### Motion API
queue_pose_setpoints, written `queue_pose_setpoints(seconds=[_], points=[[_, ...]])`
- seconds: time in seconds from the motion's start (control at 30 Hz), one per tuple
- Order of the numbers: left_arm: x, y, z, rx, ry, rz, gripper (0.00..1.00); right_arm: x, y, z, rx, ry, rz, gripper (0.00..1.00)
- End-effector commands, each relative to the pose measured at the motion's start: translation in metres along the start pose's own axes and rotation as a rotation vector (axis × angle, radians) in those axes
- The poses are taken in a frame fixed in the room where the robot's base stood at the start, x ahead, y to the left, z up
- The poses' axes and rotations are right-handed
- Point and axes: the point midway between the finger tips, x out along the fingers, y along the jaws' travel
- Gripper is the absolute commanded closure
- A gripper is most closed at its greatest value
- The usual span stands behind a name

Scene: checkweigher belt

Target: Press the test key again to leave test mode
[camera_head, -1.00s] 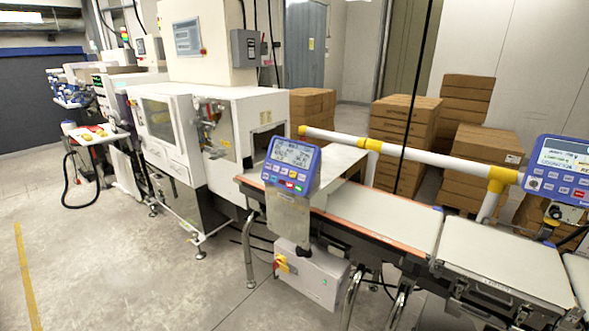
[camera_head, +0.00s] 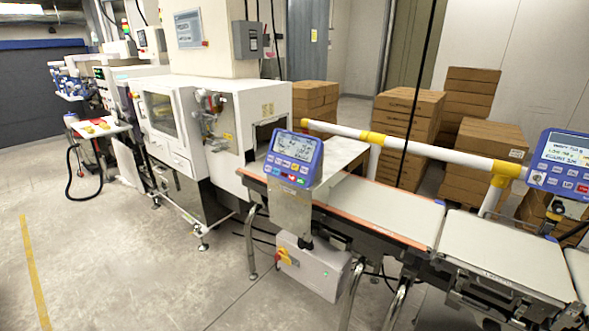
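A blue control panel (camera_head: 294,158) with a small lit display and a row of coloured keys stands on a grey post at the near side of the belt. Its screen text is too small to read. A second blue panel (camera_head: 562,165) with a display and several keys is at the right edge, partly cut off. I cannot tell which key is the test key. Neither of my grippers is in view.
The conveyor belt (camera_head: 385,210) runs from the white machine (camera_head: 186,127) to the weighing section (camera_head: 507,257) at right. A white and yellow rail (camera_head: 430,152) runs behind it. Stacked cartons (camera_head: 407,130) stand beyond. Floor (camera_head: 120,265) at front left is clear.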

Motion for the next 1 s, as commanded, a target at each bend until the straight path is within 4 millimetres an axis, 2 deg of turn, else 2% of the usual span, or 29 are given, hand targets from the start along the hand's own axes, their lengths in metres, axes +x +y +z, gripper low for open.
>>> queue_pose_setpoints(seconds=[0.03, 0.3, 0.4, 1.0], points=[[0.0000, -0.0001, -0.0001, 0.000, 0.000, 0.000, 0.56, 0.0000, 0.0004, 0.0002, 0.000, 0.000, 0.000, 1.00], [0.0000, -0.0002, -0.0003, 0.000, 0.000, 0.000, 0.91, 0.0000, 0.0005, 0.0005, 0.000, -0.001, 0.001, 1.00], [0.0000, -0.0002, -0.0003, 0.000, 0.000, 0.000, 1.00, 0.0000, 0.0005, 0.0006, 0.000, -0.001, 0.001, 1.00], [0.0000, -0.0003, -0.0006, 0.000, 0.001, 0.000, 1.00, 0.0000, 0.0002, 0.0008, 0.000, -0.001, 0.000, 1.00]])
